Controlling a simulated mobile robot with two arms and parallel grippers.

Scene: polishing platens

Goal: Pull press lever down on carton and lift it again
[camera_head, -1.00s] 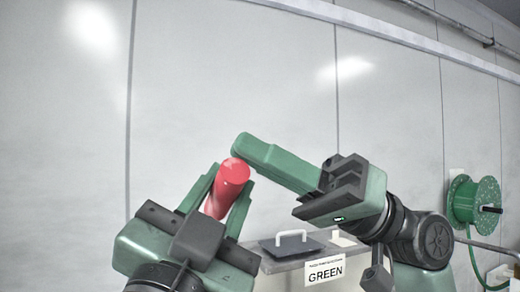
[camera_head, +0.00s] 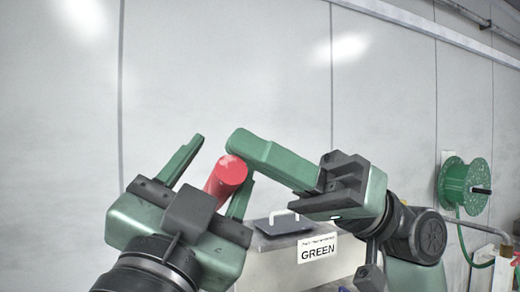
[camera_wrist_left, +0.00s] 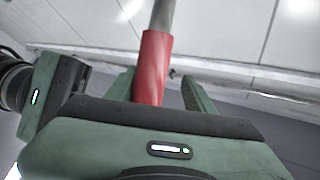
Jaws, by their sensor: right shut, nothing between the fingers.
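The press lever shows as a red cylindrical grip (camera_head: 226,174) in the head view. In the left wrist view, the red grip (camera_wrist_left: 152,65) sits on a grey metal rod. My left gripper (camera_head: 221,160) is open, with its fingers on either side of the grip; the right-hand finger is close to it, and I cannot tell whether it touches. My right gripper (camera_head: 236,142) is shut and empty, its fingertips right at the end of the grip; contact is unclear. The carton and the press body are not in view.
A light box (camera_head: 292,268) with a GREEN label (camera_head: 318,248) stands behind my right arm, with a dark handled lid (camera_head: 284,224) on top. A green hose reel (camera_head: 466,186) is on the wall at right. The wall (camera_head: 230,70) above is bare.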

